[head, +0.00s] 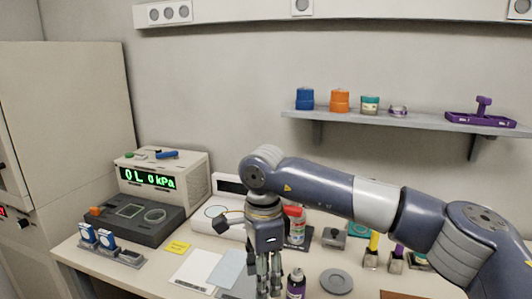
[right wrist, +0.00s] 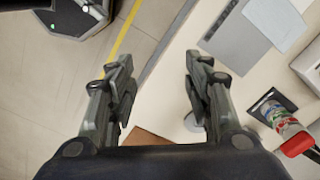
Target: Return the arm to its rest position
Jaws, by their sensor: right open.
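My right arm (head: 375,200) comes in from the right and bends down at the wrist over the table. My right gripper (head: 268,287) hangs fingers down above the front of the table, near a small dark bottle (head: 296,284). In the right wrist view the right gripper (right wrist: 158,68) has its two fingers spread apart with nothing between them. Below them are the table edge and the floor. My left gripper is not in view.
The table (head: 80,260) holds a device with a green display (head: 150,180), papers (head: 195,270), a round grey disc (head: 336,281) and several bottles and tools at the right. A shelf (head: 420,122) with small containers hangs on the wall behind. A tall cabinet (head: 75,130) stands left.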

